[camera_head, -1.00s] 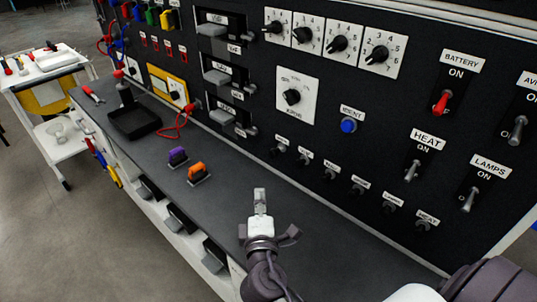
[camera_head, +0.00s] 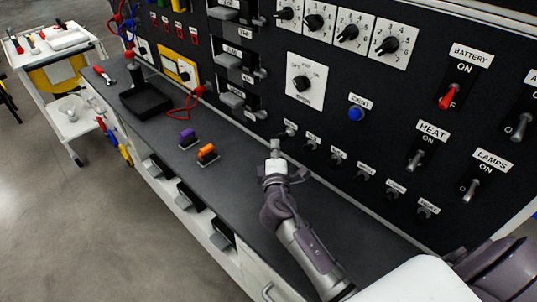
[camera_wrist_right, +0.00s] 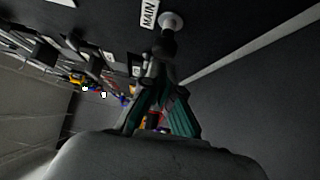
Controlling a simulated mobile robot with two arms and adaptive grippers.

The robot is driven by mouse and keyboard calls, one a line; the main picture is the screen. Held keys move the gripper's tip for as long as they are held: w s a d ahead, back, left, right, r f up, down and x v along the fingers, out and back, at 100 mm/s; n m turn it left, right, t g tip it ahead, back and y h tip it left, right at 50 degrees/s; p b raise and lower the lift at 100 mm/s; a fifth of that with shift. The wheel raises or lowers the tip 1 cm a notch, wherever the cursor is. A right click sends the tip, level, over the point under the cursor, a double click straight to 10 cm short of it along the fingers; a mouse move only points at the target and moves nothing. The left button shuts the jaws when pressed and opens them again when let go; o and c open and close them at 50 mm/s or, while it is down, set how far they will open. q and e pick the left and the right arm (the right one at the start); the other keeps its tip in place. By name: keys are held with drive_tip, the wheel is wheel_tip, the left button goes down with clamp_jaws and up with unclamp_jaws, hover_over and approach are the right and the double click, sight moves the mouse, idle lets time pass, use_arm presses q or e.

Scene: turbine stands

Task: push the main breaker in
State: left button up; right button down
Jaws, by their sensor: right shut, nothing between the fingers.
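The main breaker (camera_wrist_right: 172,22) is a small black button in a light round collar, beside a white MAIN label (camera_wrist_right: 149,14), in the right wrist view. In the head view it appears to be the leftmost black button (camera_head: 284,133) of the panel's bottom row. My right gripper (camera_head: 275,146) is shut and empty, just in front of and below that button. In the right wrist view its fingertips (camera_wrist_right: 160,48) lie right by the breaker and partly overlap it; I cannot tell whether they touch. My left gripper is not in view.
More black breakers (camera_head: 338,158) run in a row to the right. The HEAT switch (camera_head: 417,159) and BATTERY switch (camera_head: 449,97) sit further right. On the grey bench ledge stand a purple plug (camera_head: 187,138), an orange plug (camera_head: 207,153) and a black tray (camera_head: 147,101).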

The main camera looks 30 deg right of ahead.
sight(283, 136)
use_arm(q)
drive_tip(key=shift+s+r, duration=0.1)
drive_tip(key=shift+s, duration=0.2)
use_arm(e)
drive_tip(key=shift+w+d, duration=0.15)
drive_tip(key=shift+d, duration=0.35)
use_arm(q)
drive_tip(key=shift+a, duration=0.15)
use_arm(e)
drive_tip(key=shift+w+d, duration=0.25)
drive_tip(key=shift+d, duration=0.5)
drive_tip(key=shift+r, duration=0.1)
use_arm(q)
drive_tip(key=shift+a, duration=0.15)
